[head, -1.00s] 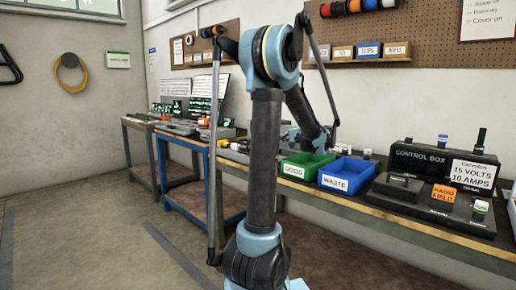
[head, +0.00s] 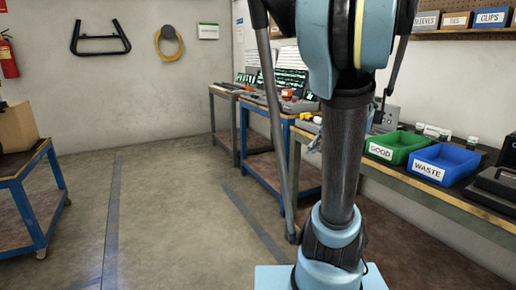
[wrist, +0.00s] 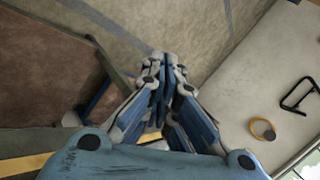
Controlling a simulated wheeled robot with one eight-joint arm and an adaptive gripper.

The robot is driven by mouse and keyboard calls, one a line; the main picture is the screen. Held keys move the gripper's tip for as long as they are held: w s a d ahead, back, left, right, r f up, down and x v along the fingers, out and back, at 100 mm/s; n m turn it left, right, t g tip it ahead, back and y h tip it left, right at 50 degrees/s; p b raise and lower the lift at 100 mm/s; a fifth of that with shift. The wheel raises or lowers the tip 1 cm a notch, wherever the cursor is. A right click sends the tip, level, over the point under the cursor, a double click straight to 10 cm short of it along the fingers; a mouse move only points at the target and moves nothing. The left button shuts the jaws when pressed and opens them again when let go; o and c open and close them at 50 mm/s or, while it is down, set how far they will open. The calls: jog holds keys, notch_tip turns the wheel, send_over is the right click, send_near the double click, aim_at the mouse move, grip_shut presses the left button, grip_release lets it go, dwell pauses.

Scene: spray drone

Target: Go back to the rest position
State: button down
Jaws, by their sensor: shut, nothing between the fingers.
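My gripper (wrist: 164,68) is in the wrist view, its two blue and grey fingers drawn together at the tips with nothing between them. It hangs over open floor, clear of any object. In the head view my arm stands upright right of the middle.
A workbench (head: 408,189) on the right bears a green GOOD bin (head: 397,147) and a blue WASTE bin (head: 443,162). More benches with screens stand behind my arm. A blue-framed cart (head: 43,205) with a cardboard box (head: 17,127) is at left. The floor (head: 170,215) between is free.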

jog(key=s+a+f+n+g+h, duration=0.1)
jog(key=s+f+n+h, duration=0.2)
jog(key=s+f, duration=0.4)
jog(key=s+a+f+n+g+h, duration=0.1)
jog(key=s+f, duration=0.5)
jog(key=s, duration=0.8)
jog(key=shift+s+f+n+g+h, duration=0.35)
jog(key=shift+n+g+h, duration=0.45)
jog(key=shift+n+h, duration=0.3)
jog(key=shift+w+f, duration=0.2)
jog(key=shift+w, duration=0.25)
